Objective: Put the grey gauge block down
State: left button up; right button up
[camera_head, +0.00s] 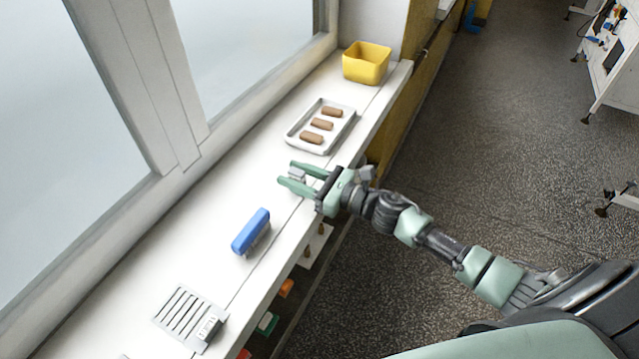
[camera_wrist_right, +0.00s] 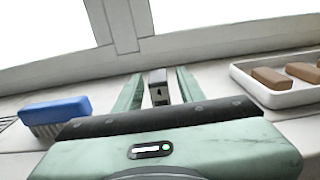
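The small grey gauge block (camera_head: 297,174) is between the two fingers of my right gripper (camera_head: 286,172), over the white sill. In the right wrist view the block (camera_wrist_right: 158,86) shows between the green fingers (camera_wrist_right: 158,78), with a narrow gap visible on each side. The right gripper looks open around the block rather than shut on it. The block's underside is hidden, so I cannot tell for sure whether it rests on the sill. My left gripper is not in view.
On the sill (camera_head: 205,225) stand a white tray (camera_head: 291,137) with brown bars, a yellow bin (camera_head: 364,66), a blue brush (camera_head: 251,231) and a grey slotted plate (camera_head: 186,318).

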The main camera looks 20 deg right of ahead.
jog(key=b+v, duration=0.2)
jog(key=v, duration=0.8)
jog(key=shift+w, duration=0.1)
